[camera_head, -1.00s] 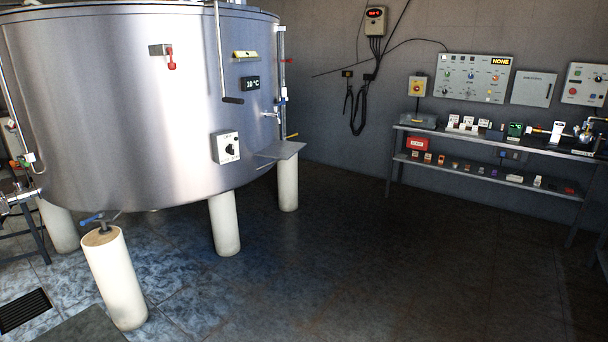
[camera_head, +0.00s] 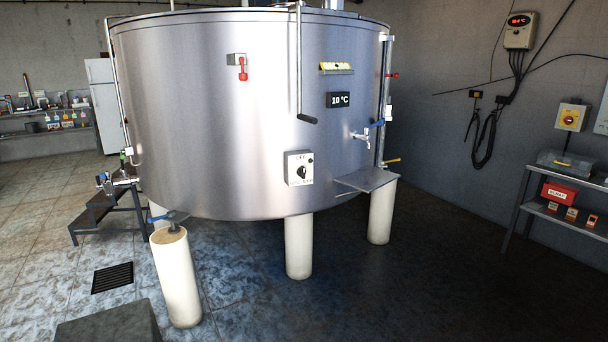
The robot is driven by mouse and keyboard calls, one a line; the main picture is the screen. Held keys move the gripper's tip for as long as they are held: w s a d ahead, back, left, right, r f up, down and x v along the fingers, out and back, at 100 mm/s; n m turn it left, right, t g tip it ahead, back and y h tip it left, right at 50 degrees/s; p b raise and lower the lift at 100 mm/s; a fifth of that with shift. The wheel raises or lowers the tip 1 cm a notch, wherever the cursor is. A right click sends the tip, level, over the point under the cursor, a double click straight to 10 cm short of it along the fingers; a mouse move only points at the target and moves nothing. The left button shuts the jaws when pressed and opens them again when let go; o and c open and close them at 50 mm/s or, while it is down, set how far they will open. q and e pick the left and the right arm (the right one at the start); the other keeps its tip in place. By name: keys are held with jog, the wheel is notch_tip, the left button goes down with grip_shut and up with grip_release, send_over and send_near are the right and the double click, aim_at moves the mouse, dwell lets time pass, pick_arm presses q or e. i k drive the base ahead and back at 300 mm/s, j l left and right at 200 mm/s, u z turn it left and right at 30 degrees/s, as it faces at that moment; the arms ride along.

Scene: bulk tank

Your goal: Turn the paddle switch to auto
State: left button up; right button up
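A white switch box with a black paddle switch (camera_head: 302,172) is mounted low on the front of the steel bulk tank (camera_head: 200,130). Small lettering sits above and below the paddle; the upper word looks like OFF, and the rest is too small to read. The paddle's exact setting cannot be made out. Neither of my grippers shows in the head view.
A grey shelf (camera_head: 367,180) juts from the tank right of the switch box. White legs (camera_head: 298,247) hold the tank up. A grey block (camera_head: 110,325) stands at the lower left. A workbench (camera_head: 530,190) is at the right. Floor in front is clear.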

aim_at(301, 171)
jog(key=i+l, duration=0.25)
jog(key=l, duration=0.15)
jog(key=i+l, duration=0.25)
jog(key=i+l+u, duration=0.1)
jog(key=l, duration=0.4)
jog(key=i+j, duration=0.2)
jog(key=i, duration=0.3)
jog(key=i+j, duration=0.15)
jog(key=i, duration=0.35)
jog(key=i+j, duration=0.2)
jog(key=i, duration=0.3)
jog(key=u, duration=0.05)
